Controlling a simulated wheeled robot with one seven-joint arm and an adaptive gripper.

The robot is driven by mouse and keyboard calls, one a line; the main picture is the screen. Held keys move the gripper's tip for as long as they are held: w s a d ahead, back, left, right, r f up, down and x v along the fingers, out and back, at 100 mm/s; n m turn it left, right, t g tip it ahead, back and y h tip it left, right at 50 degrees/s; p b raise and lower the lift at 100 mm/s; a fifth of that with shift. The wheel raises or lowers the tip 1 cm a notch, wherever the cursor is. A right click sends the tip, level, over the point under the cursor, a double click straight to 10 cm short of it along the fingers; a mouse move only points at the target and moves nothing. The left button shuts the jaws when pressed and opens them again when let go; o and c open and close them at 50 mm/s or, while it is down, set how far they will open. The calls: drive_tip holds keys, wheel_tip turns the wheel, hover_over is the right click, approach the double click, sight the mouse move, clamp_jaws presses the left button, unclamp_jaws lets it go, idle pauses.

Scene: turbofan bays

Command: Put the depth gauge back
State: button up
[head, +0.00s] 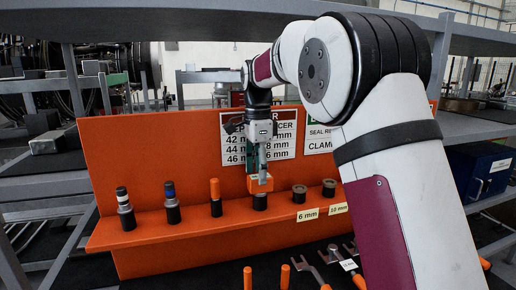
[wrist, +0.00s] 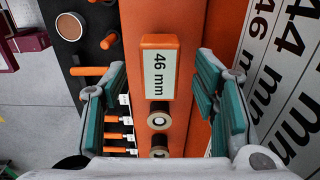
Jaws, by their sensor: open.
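An orange block with a white "46 mm" label (wrist: 158,75) is between my gripper's fingers (wrist: 160,85) in the wrist view. Gaps show on both sides, so the gripper is open around it. In the head view my gripper (head: 262,170) points down at the orange block (head: 260,184), which stands over a black round base (head: 260,202) on the orange shelf. No thing carries a readable depth gauge name, so I cannot tell for certain that this block is the gauge.
On the orange shelf (head: 140,237) stand two dark banded tools (head: 125,209) (head: 172,203) and an orange-handled one (head: 215,197) at left. Two ring-topped pieces (head: 299,194) (head: 329,188) stand right, by "6 mm" and "10 mm" tags. Orange-handled tools lie below. A sign (head: 258,137) backs the shelf.

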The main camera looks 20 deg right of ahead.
wheel_tip(320, 180, up, 10)
idle(0.4)
